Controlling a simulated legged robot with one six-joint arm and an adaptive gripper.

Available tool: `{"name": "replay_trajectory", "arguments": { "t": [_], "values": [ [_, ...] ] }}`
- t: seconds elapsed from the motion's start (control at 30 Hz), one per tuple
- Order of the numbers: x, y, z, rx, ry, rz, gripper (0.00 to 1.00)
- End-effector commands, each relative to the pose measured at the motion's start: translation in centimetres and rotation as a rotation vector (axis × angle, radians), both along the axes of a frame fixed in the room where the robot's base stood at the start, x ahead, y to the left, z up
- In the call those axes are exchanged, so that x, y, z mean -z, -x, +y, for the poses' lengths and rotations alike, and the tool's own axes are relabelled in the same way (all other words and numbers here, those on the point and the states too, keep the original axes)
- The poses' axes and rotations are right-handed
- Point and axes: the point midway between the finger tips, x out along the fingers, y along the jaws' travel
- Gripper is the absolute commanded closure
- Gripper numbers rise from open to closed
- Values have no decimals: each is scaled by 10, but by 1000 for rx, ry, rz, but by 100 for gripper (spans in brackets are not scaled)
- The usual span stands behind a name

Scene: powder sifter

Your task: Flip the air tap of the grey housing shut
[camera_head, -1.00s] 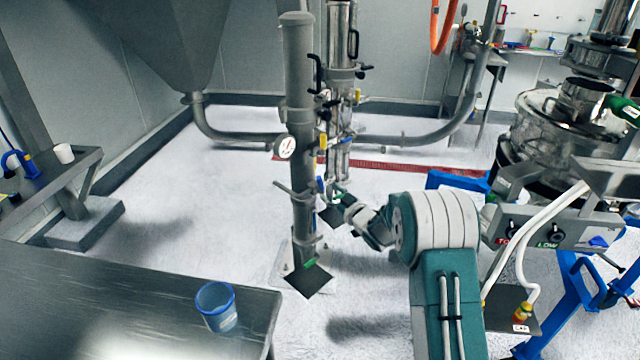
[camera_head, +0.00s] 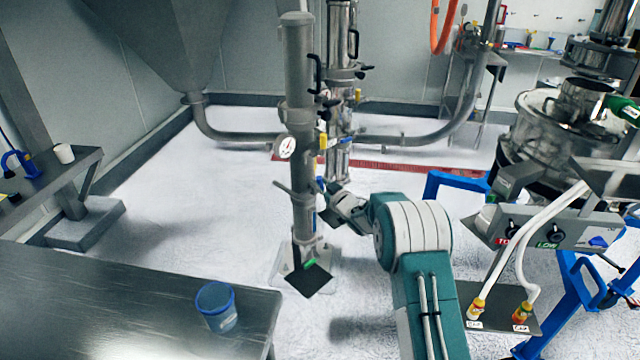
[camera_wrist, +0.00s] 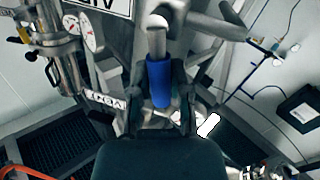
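The grey housing (camera_head: 300,90) is an upright pipe-like column standing on a floor plate, in the middle of the head view. A blue lever (camera_head: 320,184), which looks like the air tap's handle, shows low on its right side. In the wrist view the blue-sleeved lever (camera_wrist: 159,84) points down the picture towards my gripper (camera_wrist: 159,108). One dark finger lies on each side of the lever. I cannot tell whether they touch it. In the head view my gripper (camera_head: 335,192) is just right of the column, its fingertips partly hidden.
A second, shiny column (camera_head: 340,95) stands close behind the housing. A round gauge (camera_head: 285,147) sticks out at the housing's left. A metal table (camera_head: 130,305) with a blue cup (camera_head: 216,306) is at front left. Blue-framed machinery (camera_head: 585,285) stands at the right; floor left of the column is clear.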

Motion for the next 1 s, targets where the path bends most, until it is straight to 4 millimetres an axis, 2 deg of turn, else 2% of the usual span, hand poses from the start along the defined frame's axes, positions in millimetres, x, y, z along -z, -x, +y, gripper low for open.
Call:
{"name": "replay_trajectory", "arguments": {
  "t": [0.27, 0.7, 1.0],
  "values": [
    [-1, -1, -1, 0, -19, 15, 100],
    [-2, -9, -9, 0, -199, 191, 100],
    [-2, -10, -9, 1, -213, 203, 100]
  ]
}}
